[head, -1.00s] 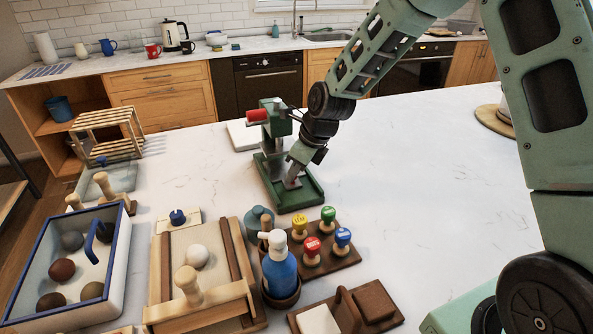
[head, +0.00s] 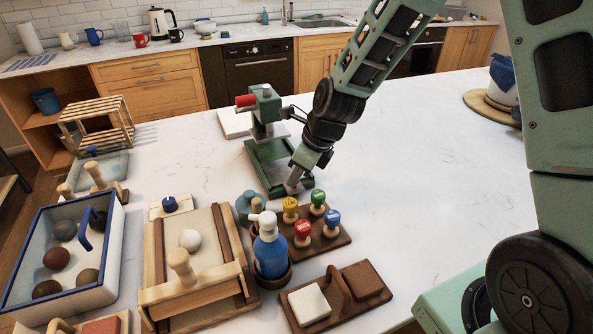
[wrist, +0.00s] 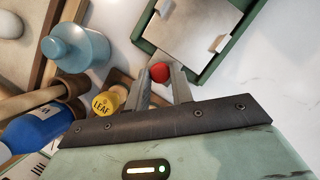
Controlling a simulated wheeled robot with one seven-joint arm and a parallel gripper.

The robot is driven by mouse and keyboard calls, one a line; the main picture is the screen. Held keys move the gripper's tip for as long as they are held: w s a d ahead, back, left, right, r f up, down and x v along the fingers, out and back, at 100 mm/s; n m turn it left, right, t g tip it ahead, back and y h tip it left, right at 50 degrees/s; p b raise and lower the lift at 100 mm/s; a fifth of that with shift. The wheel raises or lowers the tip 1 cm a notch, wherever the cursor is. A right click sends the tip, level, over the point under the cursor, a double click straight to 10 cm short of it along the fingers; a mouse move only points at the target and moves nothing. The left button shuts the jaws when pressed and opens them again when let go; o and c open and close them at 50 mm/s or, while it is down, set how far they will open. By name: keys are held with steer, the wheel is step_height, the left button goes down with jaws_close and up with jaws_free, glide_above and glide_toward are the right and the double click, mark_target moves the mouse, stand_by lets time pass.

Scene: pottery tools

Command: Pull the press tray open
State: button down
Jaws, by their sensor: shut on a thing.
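The green press (head: 266,112) with a red handle stands on the white counter, its green base reaching toward me. In the wrist view the pale metal press tray (wrist: 188,32) lies along the green base frame (wrist: 238,42), and its near end sticks out past the frame's front edge. My gripper (wrist: 160,76) is shut on the red knob (wrist: 160,71) at the tray's near end. In the head view my gripper (head: 294,186) is low at the base's front end and hides the knob and part of the tray.
A board of several coloured stamps (head: 325,233) stands close in front of my gripper. A blue pump bottle (head: 270,253) and a blue-grey bottle (head: 247,206) are left of it.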

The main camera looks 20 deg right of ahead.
steer(key=c, duration=1.2)
jaws_free()
steer(key=shift+r, duration=0.1)
steer(key=v, duration=1.7)
steer(key=shift+r, duration=0.15)
steer(key=shift+s, duration=0.1)
steer(key=s+a+f+n+g+h, duration=0.1)
steer(key=s+a+f+n, duration=0.2)
steer(key=s+a+n, duration=0.3)
steer(key=s+a+f+n+g+h, duration=0.1)
steer(key=s+a+n, duration=0.5)
steer(key=s+n, duration=1)
step_height(320, 180, down, 2)
steer(key=n+g, duration=0.1)
steer(key=n, duration=1.1)
steer(key=shift+s+a+n+h, duration=0.15)
steer(key=shift+s+n+h, duration=0.15)
steer(key=shift+n, duration=0.1)
